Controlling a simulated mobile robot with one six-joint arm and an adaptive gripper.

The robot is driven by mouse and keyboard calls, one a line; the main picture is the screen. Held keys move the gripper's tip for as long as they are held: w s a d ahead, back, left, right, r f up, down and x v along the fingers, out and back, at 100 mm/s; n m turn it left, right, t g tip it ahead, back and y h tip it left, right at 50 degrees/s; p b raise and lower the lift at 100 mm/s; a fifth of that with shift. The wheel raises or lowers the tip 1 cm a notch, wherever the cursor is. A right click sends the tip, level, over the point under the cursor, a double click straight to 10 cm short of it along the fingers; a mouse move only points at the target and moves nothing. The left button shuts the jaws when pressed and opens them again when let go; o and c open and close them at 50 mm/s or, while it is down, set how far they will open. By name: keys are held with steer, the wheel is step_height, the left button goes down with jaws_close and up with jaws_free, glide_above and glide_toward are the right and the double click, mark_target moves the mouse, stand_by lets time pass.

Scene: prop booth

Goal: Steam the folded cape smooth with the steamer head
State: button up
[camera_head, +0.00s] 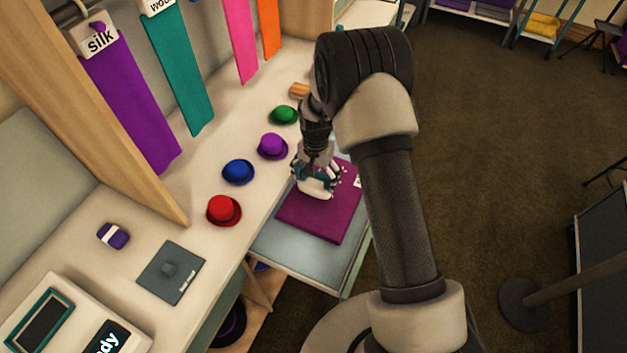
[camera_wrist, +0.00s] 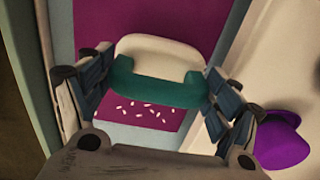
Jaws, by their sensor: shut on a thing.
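The folded cape (camera_head: 313,217) is a flat magenta-purple square on a pale blue-grey board (camera_head: 289,254) beside the counter. In the wrist view the cape (camera_wrist: 190,18) spreads behind the steamer head, with small white flecks on its near part. The steamer head (camera_wrist: 161,55) is white with a teal grip (camera_wrist: 160,88). My gripper (camera_head: 318,178) is shut on it, with a finger on each side in the wrist view (camera_wrist: 150,85). In the head view it is over the far left part of the cape. I cannot tell whether the head touches the cloth.
Red (camera_head: 223,211), blue (camera_head: 238,172), purple (camera_head: 272,147) and green (camera_head: 284,115) small hats line the counter left of the board. A grey plate (camera_head: 171,272) and a purple-and-white block (camera_head: 113,236) lie nearer. Cloth strips, one labelled silk (camera_head: 130,100), hang behind. Open floor (camera_head: 480,150) lies right.

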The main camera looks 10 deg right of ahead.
steer(key=shift+w+d+b, duration=0.5)
steer(key=shift+w+d, duration=0.7)
steer(key=shift+w, duration=0.45)
steer(key=shift+w+d+b, duration=0.55)
steer(key=shift+w+d, duration=0.65)
steer(key=shift+w, duration=0.45)
steer(key=shift+w+d+b, duration=0.5)
steer(key=shift+w+d, duration=0.7)
steer(key=shift+w, duration=0.45)
steer(key=shift+r, duration=0.1)
step_height(320, 180, up, 15)
steer(key=p, duration=0.9)
